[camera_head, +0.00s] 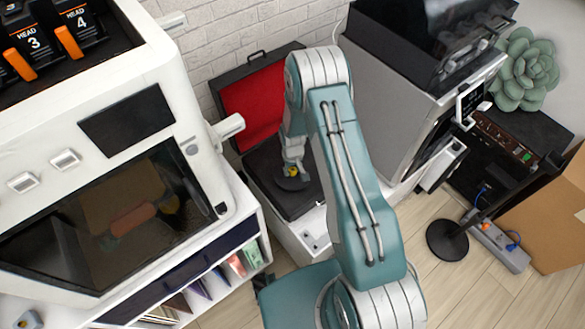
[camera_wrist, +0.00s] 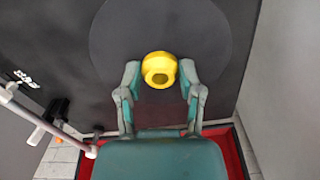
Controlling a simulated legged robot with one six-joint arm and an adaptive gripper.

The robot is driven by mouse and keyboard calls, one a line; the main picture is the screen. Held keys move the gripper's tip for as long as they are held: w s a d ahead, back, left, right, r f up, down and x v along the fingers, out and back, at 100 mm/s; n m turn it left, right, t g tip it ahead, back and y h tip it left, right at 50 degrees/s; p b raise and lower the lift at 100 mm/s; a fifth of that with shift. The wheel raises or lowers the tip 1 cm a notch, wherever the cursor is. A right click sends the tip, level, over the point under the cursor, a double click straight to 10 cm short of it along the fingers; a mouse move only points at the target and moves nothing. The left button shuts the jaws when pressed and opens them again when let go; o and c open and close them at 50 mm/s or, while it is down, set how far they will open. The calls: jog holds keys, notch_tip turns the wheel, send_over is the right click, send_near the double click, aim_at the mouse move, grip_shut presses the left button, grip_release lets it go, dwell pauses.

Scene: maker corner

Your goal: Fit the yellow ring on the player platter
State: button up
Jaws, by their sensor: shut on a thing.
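The yellow ring (camera_wrist: 159,60) sits between the two fingertips of my gripper (camera_wrist: 160,70), which is shut on it. The ring's hole faces the wrist camera. In the head view the ring (camera_head: 293,171) is a small yellow spot at the end of my gripper (camera_head: 292,168), over the player. The platter (camera_wrist: 112,45) is a dark round disc behind the ring in the wrist view; in the head view part of it (camera_head: 290,184) shows below the gripper. The ring hides the platter's centre, so I cannot tell whether the two touch.
The player's open red-lined lid (camera_head: 250,108) stands behind the platter. A white tonearm (camera_wrist: 42,123) lies at the left in the wrist view. A white machine (camera_head: 130,120) stands close on the left, and a grey machine (camera_head: 395,105) on the right.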

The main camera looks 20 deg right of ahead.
aim_at(292, 172)
jog(key=shift+f, duration=0.15)
jog(key=o, duration=0.5)
jog(key=shift+o, duration=0.2)
notch_tip(292, 172, up, 11)
dwell(1.1)
dwell(0.5)
